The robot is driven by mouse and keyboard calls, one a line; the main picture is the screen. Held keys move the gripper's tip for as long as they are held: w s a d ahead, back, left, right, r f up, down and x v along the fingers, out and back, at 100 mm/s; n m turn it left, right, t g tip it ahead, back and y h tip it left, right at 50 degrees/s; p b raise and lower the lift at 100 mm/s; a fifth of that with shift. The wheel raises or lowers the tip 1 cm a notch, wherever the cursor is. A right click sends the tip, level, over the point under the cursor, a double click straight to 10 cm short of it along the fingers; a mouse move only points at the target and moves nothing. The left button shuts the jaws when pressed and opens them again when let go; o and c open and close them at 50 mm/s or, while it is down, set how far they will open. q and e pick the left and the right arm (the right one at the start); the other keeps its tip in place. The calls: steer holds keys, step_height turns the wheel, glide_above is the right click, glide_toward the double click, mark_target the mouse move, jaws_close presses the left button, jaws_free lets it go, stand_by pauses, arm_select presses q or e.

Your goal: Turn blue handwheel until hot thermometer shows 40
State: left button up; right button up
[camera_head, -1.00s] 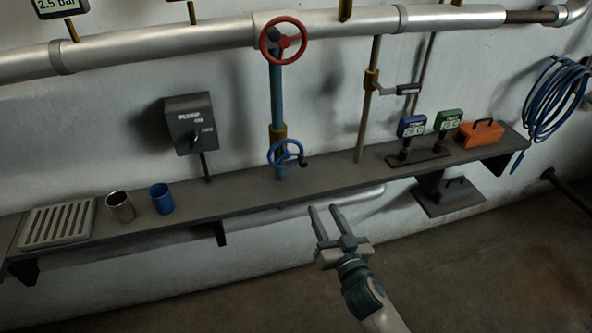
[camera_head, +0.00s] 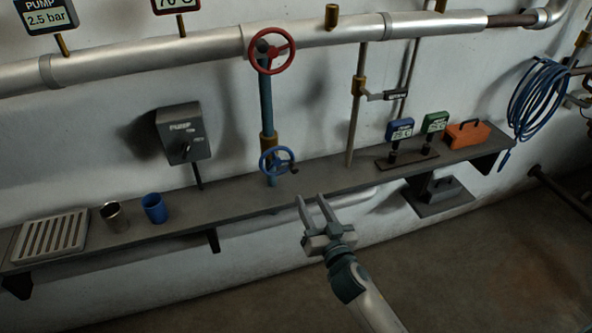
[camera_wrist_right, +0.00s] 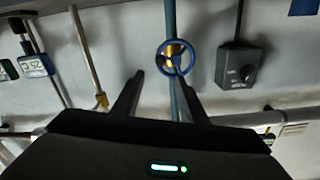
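The blue handwheel (camera_head: 277,161) with a dark crank knob sits low on the blue vertical pipe, just above the shelf. It also shows in the right wrist view (camera_wrist_right: 191,56), beyond the fingertips. My right gripper (camera_head: 309,197) is open and empty, in front of the shelf edge, below and right of the handwheel and apart from it. Its spread fingers show in the right wrist view (camera_wrist_right: 161,80). A display at the top edge (camera_head: 178,5) reads about 70 C, cut off. A blue meter (camera_head: 400,129) seems to read 25 C; the green meter (camera_head: 435,122) is too small to read surely. My left gripper is out of view.
A red handwheel (camera_head: 271,51) sits above on the same pipe. The pump switch box (camera_head: 183,133) hangs left. Cups, a grate (camera_head: 48,236) and an orange toolbox (camera_head: 467,134) stand on the shelf (camera_head: 236,197). The pump display (camera_head: 46,14) reads 2.5 bar.

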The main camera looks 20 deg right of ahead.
mark_target(295, 171)
steer(key=w, duration=0.4)
steer(key=w+p, duration=0.1)
steer(key=w, duration=0.4)
steer(key=w+p, duration=0.1)
steer(key=w, duration=0.3)
steer(key=shift+w+a, duration=0.15)
steer(key=shift+a, duration=0.1)
jaws_close()
